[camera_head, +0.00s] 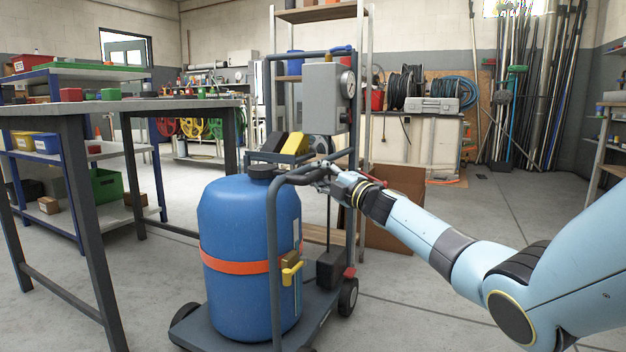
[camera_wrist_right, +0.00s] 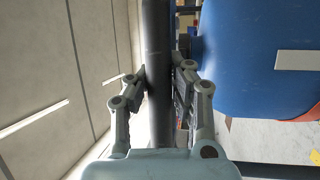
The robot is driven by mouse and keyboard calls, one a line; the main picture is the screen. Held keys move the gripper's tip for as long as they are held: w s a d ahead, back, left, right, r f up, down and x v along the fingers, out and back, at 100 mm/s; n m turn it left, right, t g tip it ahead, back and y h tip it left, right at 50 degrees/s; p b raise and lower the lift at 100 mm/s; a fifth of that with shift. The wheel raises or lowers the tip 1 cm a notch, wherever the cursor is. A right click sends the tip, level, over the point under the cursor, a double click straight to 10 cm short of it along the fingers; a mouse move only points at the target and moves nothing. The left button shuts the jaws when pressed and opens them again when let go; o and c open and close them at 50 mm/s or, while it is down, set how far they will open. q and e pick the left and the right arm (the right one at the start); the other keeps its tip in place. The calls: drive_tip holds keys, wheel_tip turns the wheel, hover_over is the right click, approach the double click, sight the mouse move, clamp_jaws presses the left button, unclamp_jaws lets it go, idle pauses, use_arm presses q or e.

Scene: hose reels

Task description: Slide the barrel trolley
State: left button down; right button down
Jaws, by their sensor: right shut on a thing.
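The barrel trolley (camera_head: 316,312) stands on the concrete floor, with a dark flat deck, black wheels and a grey tube handle (camera_head: 273,255). A blue barrel (camera_head: 245,220) with an orange strap (camera_head: 240,264) stands upright on it; the barrel also fills the right of the right wrist view (camera_wrist_right: 270,60). My right gripper (camera_head: 327,172) is at the top of the tube handle, to the right of the barrel's top. In the right wrist view its fingers (camera_wrist_right: 158,92) are shut on the dark tube (camera_wrist_right: 157,35), one on each side. My left gripper is not in view.
A grey-topped workbench (camera_head: 120,106) stands close on the trolley's left. A tall rack with a grey box (camera_head: 325,97) rises behind the trolley, and a brown board (camera_head: 400,185) stands near it. Open floor (camera_head: 430,215) lies on the right.

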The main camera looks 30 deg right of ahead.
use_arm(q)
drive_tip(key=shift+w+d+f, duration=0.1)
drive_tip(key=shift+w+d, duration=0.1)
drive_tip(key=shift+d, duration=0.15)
use_arm(e)
drive_tip(key=shift+w+d+f, duration=0.1)
drive_tip(key=shift+w+d, duration=0.1)
drive_tip(key=shift+d, duration=0.2)
drive_tip(key=shift+w+d+f, duration=0.1)
drive_tip(key=shift+w+d, duration=0.05)
drive_tip(key=shift+d, duration=0.25)
drive_tip(key=c, duration=1.2)
unclamp_jaws()
drive_tip(key=shift+s+d, duration=0.2)
drive_tip(key=shift+d, duration=0.1)
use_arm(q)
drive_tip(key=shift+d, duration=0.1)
use_arm(e)
drive_tip(key=shift+o, duration=0.4)
drive_tip(key=shift+w+a+r, duration=0.1)
drive_tip(key=shift+a+r, duration=0.05)
drive_tip(key=shift+a, duration=0.1)
drive_tip(key=v, duration=1.2)
